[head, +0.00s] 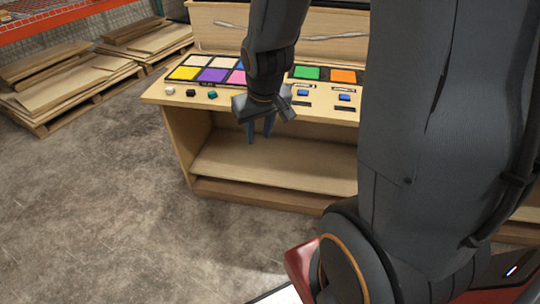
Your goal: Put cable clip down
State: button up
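My gripper (260,136) hangs in front of the console's front edge, fingers pointing down. Its two fingertips are apart and I see nothing held between them. I cannot tell for certain which small thing is the cable clip. On the console top (157,94), left of the gripper, sit a small white piece (170,90), a black piece (191,93) and a teal piece (212,95), in a row near the front edge. Part of the console top is hidden behind my arm.
Coloured panels, such as a yellow one (185,73) and a green one (307,73), line the console's back. Two blue blocks (303,92) (344,97) sit right of the gripper. Wood pallets (75,90) stand at left. The concrete floor (110,200) before the console is clear.

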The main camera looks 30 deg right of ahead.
jog(key=s+a+r+g, duration=0.1)
jog(key=s, duration=0.5)
jog(key=s+a+r+g, duration=0.1)
jog(key=s+g, duration=0.1)
jog(key=s, duration=0.4)
jog(key=shift+s+a+r+g, duration=0.15)
jog(key=shift+a+r+g, duration=0.15)
jog(key=shift+r, duration=0.1)
jog(key=shift+a+r+p, duration=0.25)
jog(key=shift+a+p, duration=0.2)
jog(key=shift+a, duration=0.05)
jog(key=shift+o, duration=0.2)
